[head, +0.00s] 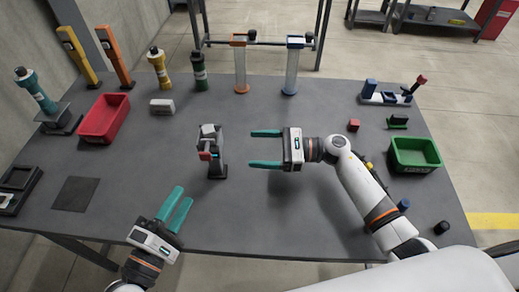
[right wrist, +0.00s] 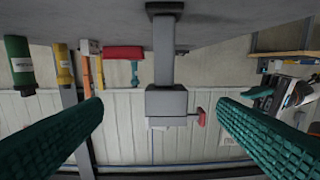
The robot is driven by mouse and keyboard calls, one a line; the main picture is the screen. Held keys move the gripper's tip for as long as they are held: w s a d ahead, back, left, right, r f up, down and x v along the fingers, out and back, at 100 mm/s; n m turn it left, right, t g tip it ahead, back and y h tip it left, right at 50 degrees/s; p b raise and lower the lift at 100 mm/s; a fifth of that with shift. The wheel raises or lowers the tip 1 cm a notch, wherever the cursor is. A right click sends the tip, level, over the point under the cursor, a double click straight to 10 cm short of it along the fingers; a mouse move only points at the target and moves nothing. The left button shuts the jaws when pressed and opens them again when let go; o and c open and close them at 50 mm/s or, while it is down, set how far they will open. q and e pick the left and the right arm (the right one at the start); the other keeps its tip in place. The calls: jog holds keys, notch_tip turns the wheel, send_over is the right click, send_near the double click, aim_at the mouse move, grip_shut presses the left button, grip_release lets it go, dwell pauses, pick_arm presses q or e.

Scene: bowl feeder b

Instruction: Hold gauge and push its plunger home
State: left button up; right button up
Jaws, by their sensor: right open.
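The grey gauge (head: 219,160) stands upright on the table, left of the middle, with a light grey top and a red knob, apparently its plunger (head: 206,155), on its left side. In the right wrist view, which is upside down, the gauge (right wrist: 166,100) shows as a post with a grey block, and the red knob (right wrist: 202,116) sticks out beside it. My right gripper (head: 253,148) is open and empty, right of the gauge, with its fingers pointing at it and apart from it. My left gripper (head: 184,196) is open and empty, nearer the front edge, left of the gauge.
A red bin (head: 105,116) stands at the left and a green bin (head: 415,157) at the right. Several coloured posts line the back left. A small red block (head: 353,125) lies right of the middle. The table (head: 270,215) is clear in front of the gauge.

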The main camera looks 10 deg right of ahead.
aim_at(212, 151)
jog(key=x, duration=0.8)
jog(key=s+x, duration=0.1)
jog(key=x, duration=0.3)
jog(key=shift+w+a+f, duration=0.15)
jog(key=shift+a, duration=0.25)
jog(key=shift+c, duration=0.3)
